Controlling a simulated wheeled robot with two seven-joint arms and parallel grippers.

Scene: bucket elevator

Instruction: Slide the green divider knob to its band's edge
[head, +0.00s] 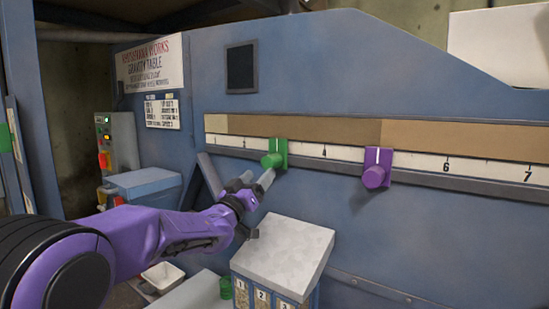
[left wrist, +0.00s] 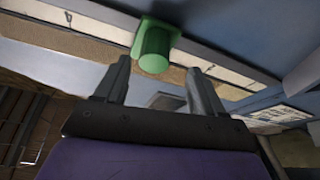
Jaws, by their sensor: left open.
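The green divider knob (head: 272,160) sits on the numbered scale rail (head: 330,153) of the blue machine, left of the 4 mark. My left gripper (head: 257,180) is just below and left of the knob, its fingers apart and empty. In the left wrist view the knob (left wrist: 154,50) stands beyond the fingertips, roughly between their lines. I see no contact between the fingers and the knob. A purple knob (head: 375,175) sits farther right on the same rail, between the 4 and 6 marks. My right gripper is not in view.
A tan band and a darker brown band (head: 320,131) run above the scale. A grey-topped box (head: 285,245) with numbered compartments stands below my left gripper. A control box with a red button (head: 103,160) is at the left. The rail between the knobs is clear.

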